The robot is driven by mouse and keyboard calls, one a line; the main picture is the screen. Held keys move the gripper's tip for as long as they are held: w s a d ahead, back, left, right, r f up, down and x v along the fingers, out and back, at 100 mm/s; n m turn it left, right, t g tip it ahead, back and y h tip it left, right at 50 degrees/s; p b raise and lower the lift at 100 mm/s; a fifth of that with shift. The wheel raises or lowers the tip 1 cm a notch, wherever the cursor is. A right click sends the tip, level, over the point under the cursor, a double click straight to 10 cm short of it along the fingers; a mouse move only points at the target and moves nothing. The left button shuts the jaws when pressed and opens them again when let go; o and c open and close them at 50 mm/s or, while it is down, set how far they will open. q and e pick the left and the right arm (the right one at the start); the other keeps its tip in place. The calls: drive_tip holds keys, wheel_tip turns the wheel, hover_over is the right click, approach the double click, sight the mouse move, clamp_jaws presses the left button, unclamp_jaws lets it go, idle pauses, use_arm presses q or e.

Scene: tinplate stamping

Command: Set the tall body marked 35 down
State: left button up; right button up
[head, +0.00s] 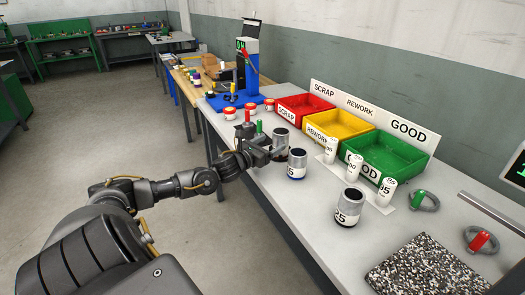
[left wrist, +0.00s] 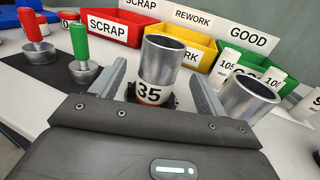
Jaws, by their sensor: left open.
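The tall body marked 35 (left wrist: 155,92) is a silver open-topped can with a white label and an orange band. It stands upright between the fingers of my left gripper (left wrist: 157,84) in the left wrist view. The fingers are open, with a gap on each side of it. In the head view the body (head: 281,136) shows just past my left gripper (head: 272,151), which hides its lower part. I cannot tell exactly what its base rests on. My right gripper is not in view.
A blue-banded can (head: 296,166) stands close to the right of the gripper, with another can (head: 348,206) nearer. Red (head: 305,107), yellow (head: 340,124) and green (head: 383,157) bins line the back. White numbered cylinders stand before them. Red- (left wrist: 32,27) and green-handled (left wrist: 81,45) stamps stand left.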

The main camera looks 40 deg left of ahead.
use_arm(q)
drive_tip(key=shift+s+d, duration=0.1)
drive_tip(key=shift+s, duration=1.95)
